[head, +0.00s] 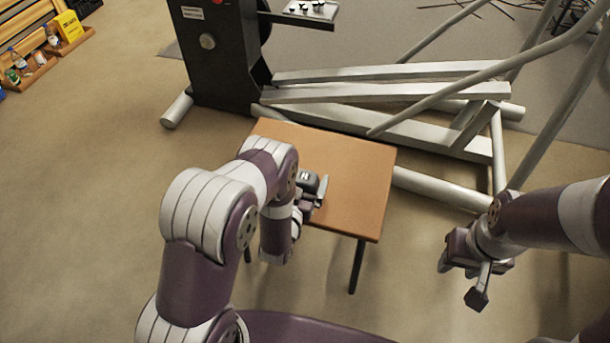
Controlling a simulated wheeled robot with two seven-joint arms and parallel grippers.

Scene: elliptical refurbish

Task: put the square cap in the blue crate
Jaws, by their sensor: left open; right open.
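I cannot make out a square cap for certain. Several small dark pieces (305,8) lie on a pale plate at the top of the view, too small to tell their shape. No whole blue crate is in view; only a blue sliver (2,95) shows at the left edge, and I cannot tell what it belongs to. My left gripper (316,192) is open over the left part of the small wooden table (350,165), partly hidden by its own arm. My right gripper (468,282) is open and appears empty, over the floor right of the table.
The elliptical machine (215,65) stands behind the table, its grey rails (390,92) and slanted bars reaching right. Wooden racks (32,72) with bottles and a yellow box (68,26) stand at upper left. The visible tabletop is bare. Floor at left is clear.

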